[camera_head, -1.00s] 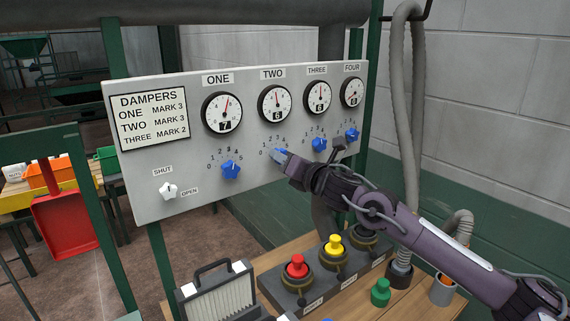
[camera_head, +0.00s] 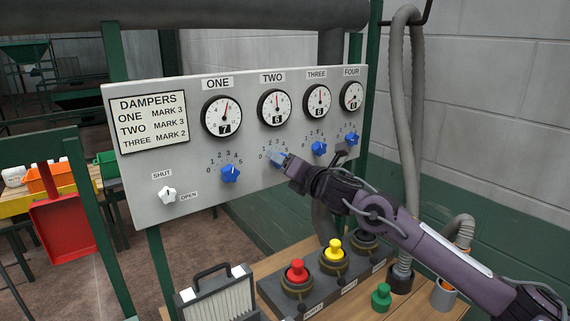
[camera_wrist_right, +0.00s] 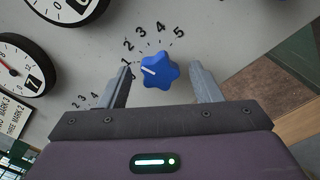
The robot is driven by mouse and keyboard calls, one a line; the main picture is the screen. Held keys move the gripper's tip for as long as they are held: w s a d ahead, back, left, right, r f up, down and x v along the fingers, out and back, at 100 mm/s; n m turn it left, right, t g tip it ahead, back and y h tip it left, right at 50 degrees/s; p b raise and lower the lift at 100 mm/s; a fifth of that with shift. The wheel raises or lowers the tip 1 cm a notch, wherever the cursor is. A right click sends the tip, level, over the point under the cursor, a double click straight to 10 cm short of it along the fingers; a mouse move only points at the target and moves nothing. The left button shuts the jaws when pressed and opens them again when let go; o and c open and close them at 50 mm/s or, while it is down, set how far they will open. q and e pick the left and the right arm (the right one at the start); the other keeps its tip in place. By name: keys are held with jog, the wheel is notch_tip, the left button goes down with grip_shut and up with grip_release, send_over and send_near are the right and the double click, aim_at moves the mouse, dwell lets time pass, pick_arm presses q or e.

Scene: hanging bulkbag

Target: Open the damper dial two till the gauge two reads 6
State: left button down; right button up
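Damper dial two is a blue star-shaped knob (camera_wrist_right: 158,71) on the grey panel. Its white pointer line points near mark 1 in the right wrist view. My right gripper (camera_wrist_right: 160,84) is open, with one finger on each side of the dial and gaps showing between fingers and knob. In the head view the right gripper (camera_head: 280,159) partly hides dial two. Gauge two (camera_head: 275,107) is a round white dial with a black rim; its number window appears to read 6, with the needle near upright. My left gripper is not in view.
Blue dials one (camera_head: 230,174), three (camera_head: 319,148) and four (camera_head: 351,139) sit on the same panel (camera_head: 200,203). A white shut/open knob (camera_head: 167,194) is at lower left. Below stand red (camera_head: 297,271) and yellow (camera_head: 334,249) knobs on a bench. A grey hose hangs at right.

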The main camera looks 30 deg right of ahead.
jog(key=s+d+b, duration=0.1)
jog(key=s+b, duration=0.4)
jog(key=s, duration=0.2)
jog(key=shift+s, duration=0.35)
jog(key=shift+f, duration=0.1)
dwell(0.6)
